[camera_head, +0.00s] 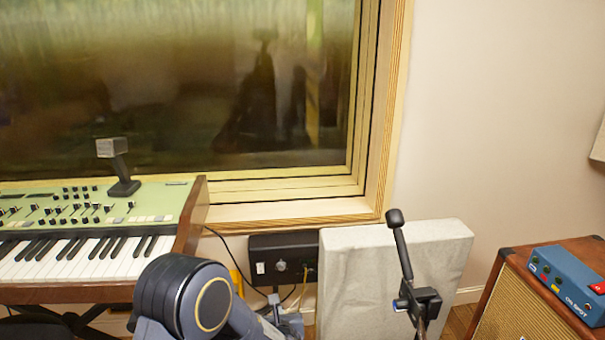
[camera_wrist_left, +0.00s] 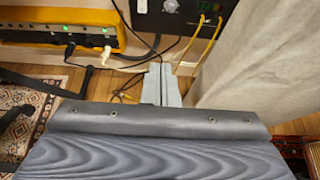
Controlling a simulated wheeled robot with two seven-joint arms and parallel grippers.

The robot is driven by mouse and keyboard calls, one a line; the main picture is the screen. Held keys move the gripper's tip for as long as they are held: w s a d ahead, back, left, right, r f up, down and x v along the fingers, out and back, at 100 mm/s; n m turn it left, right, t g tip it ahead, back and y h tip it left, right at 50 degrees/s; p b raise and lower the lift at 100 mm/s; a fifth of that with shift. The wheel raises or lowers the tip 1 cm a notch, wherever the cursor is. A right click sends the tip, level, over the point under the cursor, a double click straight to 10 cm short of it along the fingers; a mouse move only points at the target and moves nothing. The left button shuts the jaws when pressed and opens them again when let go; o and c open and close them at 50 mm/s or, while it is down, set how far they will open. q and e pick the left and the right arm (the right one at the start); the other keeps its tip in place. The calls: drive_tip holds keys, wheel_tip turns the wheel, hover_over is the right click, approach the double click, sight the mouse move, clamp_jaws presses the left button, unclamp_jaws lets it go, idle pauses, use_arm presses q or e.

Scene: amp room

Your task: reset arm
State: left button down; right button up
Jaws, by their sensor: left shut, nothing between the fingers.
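My left arm comes in at the bottom of the head view, its dark, rounded joint in front of the keyboard's right end. My left gripper (camera_head: 276,302) shows just right of that joint, small and partly hidden. In the left wrist view its two pale grey fingers (camera_wrist_left: 162,82) lie side by side, shut, with nothing between them. They point toward the floor and cables below a black box. My right gripper is in neither view.
A green synthesizer keyboard (camera_head: 95,225) stands left. A black wall box (camera_head: 283,262), a grey padded panel (camera_head: 350,275) and a microphone on a stand (camera_head: 402,245) are right of my arm. An amplifier (camera_head: 520,307) bears a blue pedal (camera_head: 568,282). A yellow unit (camera_wrist_left: 60,28) shows in the wrist view.

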use_arm(q)
drive_tip(key=s+a+r+n+g+y, duration=0.2)
drive_tip(key=a+r+n, duration=0.25)
drive_tip(key=a, duration=0.25)
drive_tip(key=s+a+r+n+g+y, duration=0.1)
drive_tip(key=s+a+r+n+y, duration=0.15)
drive_tip(key=a+n, duration=0.45)
drive_tip(key=s+a+r+n+g, duration=0.4)
drive_tip(key=s+a+n, duration=0.4)
drive_tip(key=s, duration=0.2)
drive_tip(key=s+r+n+g+h, duration=0.2)
drive_tip(key=s+n+h, duration=0.2)
drive_tip(key=s+n, duration=0.65)
drive_tip(key=s+d+r+n+t+h, duration=0.25)
drive_tip(key=s+d+n+h, duration=0.4)
drive_tip(key=s, duration=0.35)
wheel_tip(320, 180, up, 28)
drive_tip(key=d+p, duration=0.1)
drive_tip(key=p, duration=2.6)
drive_tip(key=shift+r+y+p, duration=0.15)
drive_tip(key=shift+y+p, duration=0.15)
drive_tip(key=shift+s+g, duration=0.1)
drive_tip(key=shift+g, duration=0.15)
